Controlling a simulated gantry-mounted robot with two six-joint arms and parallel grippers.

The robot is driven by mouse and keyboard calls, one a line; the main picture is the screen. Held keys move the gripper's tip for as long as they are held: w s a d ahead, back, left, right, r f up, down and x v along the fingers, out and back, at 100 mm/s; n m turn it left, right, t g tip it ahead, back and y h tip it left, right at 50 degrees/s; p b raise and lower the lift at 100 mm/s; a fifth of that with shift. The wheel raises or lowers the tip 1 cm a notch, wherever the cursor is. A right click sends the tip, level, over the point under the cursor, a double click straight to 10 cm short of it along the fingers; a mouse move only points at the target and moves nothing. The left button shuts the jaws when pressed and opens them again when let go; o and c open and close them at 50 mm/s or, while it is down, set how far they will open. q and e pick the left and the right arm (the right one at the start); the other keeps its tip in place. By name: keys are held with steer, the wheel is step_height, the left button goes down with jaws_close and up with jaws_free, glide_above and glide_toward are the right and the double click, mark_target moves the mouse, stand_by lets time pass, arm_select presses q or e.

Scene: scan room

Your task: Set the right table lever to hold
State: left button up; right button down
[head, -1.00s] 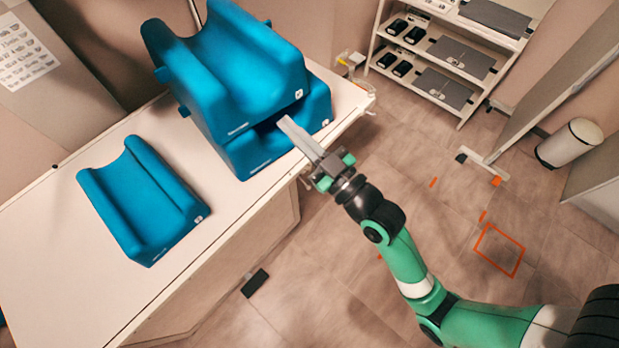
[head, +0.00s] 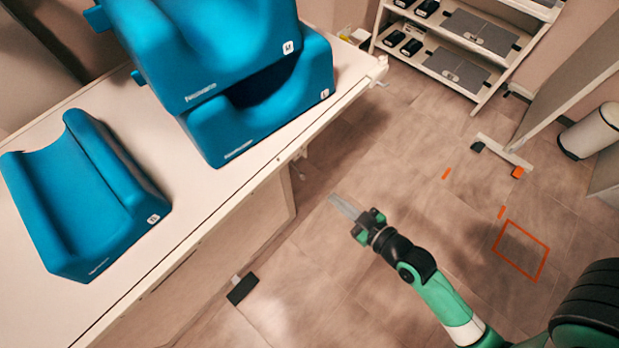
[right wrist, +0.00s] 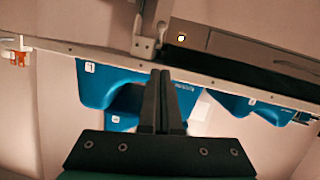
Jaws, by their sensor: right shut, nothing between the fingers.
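The table (head: 225,205) is long and white and runs along the left of the head view. A small pale fitting shows under its near edge (head: 301,154); I cannot clearly tell its setting. In the right wrist view, which looks upside down, a grey metal bracket with an upright bar, which looks like the lever (right wrist: 146,45), sits on the table edge just beyond my fingertips. My right gripper (head: 337,203) is shut and empty, off the table's side over the floor. It also shows in the wrist view (right wrist: 160,75). My left gripper is out of view.
Stacked blue cushions (head: 290,110) and a separate blue cushion (head: 85,195) lie on the table. A black block (head: 243,289) is low by the table base. A shelf (head: 440,60) and a screen's foot (head: 503,152) stand beyond.

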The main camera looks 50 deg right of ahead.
steer(key=b, duration=0.3)
glide_toward(300, 173)
steer(key=w+r, duration=0.2)
steer(key=w, duration=0.1)
steer(key=f, duration=0.1)
steer(key=w+f+b, duration=0.2)
steer(key=shift+d+f, duration=0.2)
steer(key=shift+d, duration=0.1)
steer(key=shift+w, duration=0.1)
